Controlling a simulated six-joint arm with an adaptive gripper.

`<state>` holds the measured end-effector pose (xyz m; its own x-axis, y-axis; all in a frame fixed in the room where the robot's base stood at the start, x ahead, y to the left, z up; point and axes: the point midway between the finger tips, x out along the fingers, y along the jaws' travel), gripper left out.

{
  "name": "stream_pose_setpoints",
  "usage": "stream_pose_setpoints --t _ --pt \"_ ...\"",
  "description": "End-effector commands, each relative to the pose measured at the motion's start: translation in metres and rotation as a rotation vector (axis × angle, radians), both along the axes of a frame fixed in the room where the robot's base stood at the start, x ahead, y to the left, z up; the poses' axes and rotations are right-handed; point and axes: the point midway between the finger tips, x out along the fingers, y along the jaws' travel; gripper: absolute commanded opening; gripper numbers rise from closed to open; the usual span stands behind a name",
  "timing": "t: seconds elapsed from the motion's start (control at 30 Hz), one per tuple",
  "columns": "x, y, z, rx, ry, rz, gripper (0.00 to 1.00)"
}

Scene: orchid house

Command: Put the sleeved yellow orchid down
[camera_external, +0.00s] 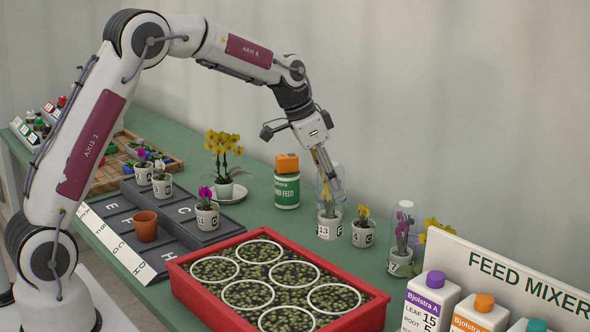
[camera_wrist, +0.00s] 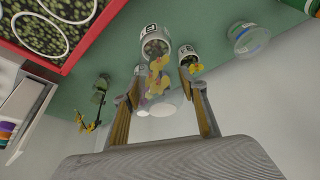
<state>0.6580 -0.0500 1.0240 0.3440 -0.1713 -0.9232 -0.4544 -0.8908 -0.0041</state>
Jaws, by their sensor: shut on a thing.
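The sleeved yellow orchid (camera_external: 329,225) is a white pot marked 13 in a clear sleeve, right of the green bottle in the external view. My gripper (camera_external: 328,180) is shut on the upper sleeve, pointing steeply down. The pot looks upright and at or very near the green bench; I cannot tell whether it touches. In the wrist view its pot (camera_wrist: 154,48) and yellow flowers (camera_wrist: 157,76) lie between my fingers (camera_wrist: 163,108). The clear sleeve is hard to make out there, and the pot's underside is hidden.
Close right stands pot 4 (camera_external: 362,234) with yellow flowers, then sleeved purple orchid 7 (camera_external: 400,262). The green bottle (camera_external: 287,190) is left. A red tray (camera_external: 352,318) lies in front. An unsleeved yellow orchid (camera_external: 224,189) stands on a saucer. Little bench is free around the pot.

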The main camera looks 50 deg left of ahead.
Motion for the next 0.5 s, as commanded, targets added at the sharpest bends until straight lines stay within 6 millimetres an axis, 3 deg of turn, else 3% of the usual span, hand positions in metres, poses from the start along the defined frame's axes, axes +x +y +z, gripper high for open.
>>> stream_pose_setpoints --t 0.2,0.5 --pt "0.0 0.0 -0.024 0.0 0.001 0.001 0.04" --pt "0.0 0.0 -0.027 0.0 -0.002 0.0 0.04"
